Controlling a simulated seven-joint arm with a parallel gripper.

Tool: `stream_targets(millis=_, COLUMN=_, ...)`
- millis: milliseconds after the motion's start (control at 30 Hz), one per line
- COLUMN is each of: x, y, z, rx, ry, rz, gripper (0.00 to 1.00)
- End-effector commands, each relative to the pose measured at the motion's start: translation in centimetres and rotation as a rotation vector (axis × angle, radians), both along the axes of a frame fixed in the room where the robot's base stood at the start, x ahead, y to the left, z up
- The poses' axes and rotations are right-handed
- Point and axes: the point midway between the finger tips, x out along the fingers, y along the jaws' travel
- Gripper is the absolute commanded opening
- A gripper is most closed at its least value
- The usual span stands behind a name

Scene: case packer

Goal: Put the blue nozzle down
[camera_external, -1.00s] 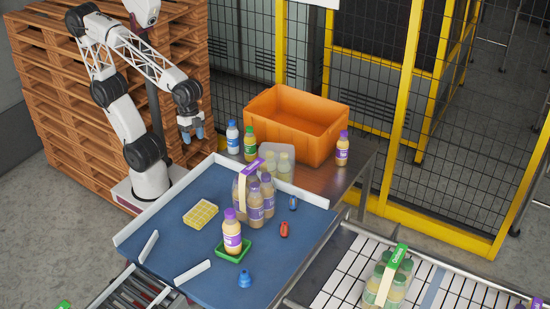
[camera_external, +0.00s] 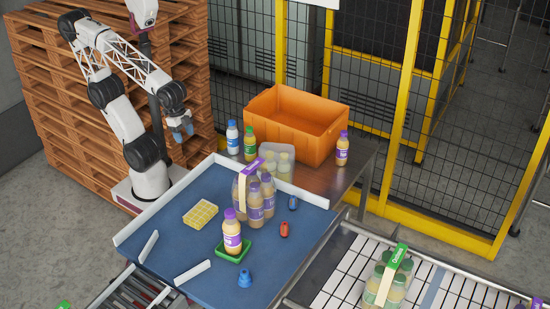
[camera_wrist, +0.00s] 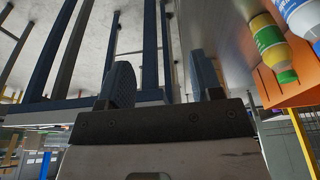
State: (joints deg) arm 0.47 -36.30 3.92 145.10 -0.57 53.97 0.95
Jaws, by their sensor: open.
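The blue nozzle (camera_external: 245,278) stands on the blue table (camera_external: 205,250) near its front edge, apart from everything else. My gripper (camera_external: 181,126) is up in the air behind the table's back left side, far from the nozzle. It also shows in the wrist view (camera_wrist: 160,85), where its two blue-grey fingers are spread apart with nothing between them. A dark blue piece (camera_external: 293,203) and a red piece (camera_external: 284,229) lie on the right side of the table. The nozzle is not in the wrist view.
A bottle (camera_external: 232,232) stands in a green tray (camera_external: 234,257) near the nozzle. A bottle pack (camera_external: 268,199) and a yellow grid (camera_external: 201,213) are further back. An orange crate (camera_external: 290,138) stands behind on a metal table. Low white rails (camera_external: 192,272) edge the blue table.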

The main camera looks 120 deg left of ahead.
Motion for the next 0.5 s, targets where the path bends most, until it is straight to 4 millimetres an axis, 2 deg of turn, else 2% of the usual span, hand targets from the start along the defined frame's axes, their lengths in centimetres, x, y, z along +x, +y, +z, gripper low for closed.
stream_targets(millis=133, x=0.0, y=0.0, z=0.5, rx=0.000, ry=-0.001, rz=0.000, gripper=0.59)
stream_targets(millis=233, x=0.1, y=0.0, z=1.7, rx=0.000, ry=-0.004, rz=0.000, gripper=0.59)
stream_targets(millis=367, x=0.1, y=0.0, z=4.3, rx=0.000, ry=-0.003, rz=0.000, gripper=0.59)
stream_targets(millis=500, x=0.0, y=0.0, z=7.6, rx=0.000, ry=-0.003, rz=0.000, gripper=0.59)
